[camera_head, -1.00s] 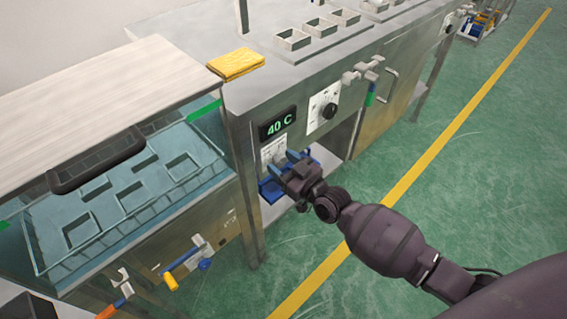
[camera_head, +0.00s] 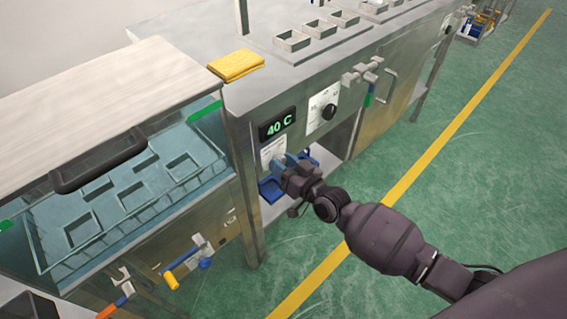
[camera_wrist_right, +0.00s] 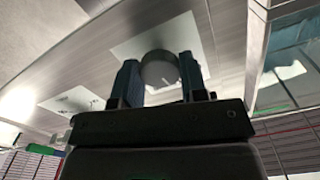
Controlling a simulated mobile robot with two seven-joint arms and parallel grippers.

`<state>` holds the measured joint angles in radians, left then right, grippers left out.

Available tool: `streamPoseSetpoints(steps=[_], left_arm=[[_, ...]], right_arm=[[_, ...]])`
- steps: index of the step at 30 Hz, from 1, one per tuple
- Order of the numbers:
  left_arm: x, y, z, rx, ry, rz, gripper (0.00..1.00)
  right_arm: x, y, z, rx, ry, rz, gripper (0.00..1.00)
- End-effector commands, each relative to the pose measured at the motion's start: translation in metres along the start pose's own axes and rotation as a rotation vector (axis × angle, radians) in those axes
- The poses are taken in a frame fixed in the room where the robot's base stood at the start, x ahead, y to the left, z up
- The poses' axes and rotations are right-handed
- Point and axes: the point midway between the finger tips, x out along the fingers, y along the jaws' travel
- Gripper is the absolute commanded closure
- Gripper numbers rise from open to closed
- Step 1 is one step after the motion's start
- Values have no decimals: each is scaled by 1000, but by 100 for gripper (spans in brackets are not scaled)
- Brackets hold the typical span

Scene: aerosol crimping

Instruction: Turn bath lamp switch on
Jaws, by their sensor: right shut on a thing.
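The bath lamp switch is a round grey knob (camera_wrist_right: 160,69) on a pale plate (camera_head: 272,150), low on the steel front panel under the green "40 C" display (camera_head: 278,124). My right gripper (camera_head: 284,163) is at the plate, its bluish fingers shut on the knob. In the right wrist view, the fingers (camera_wrist_right: 160,82) stand on either side of the knob. In the head view, the fingers and wrist mostly hide the knob, so its turn angle cannot be told. My left gripper is not in view.
A black dial (camera_head: 329,111) sits to the right of the display. The glass-walled water bath (camera_head: 60,255) with a dark handle stands at left. Blue items (camera_head: 271,189) sit in the recess below the switch. The green floor at right is clear.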

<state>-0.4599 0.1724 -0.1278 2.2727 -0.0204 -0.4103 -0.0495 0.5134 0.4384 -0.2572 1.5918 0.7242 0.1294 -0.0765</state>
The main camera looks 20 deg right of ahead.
Motion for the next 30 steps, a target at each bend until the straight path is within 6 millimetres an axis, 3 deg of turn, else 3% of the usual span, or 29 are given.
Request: streamPoseSetpoints(steps=[18, 30], left_arm=[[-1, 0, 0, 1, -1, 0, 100], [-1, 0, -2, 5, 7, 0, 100]], right_arm=[[0, 0, 2, 538, -2, 1, 84], [-1, 0, 2, 697, -2, 1, 84]])
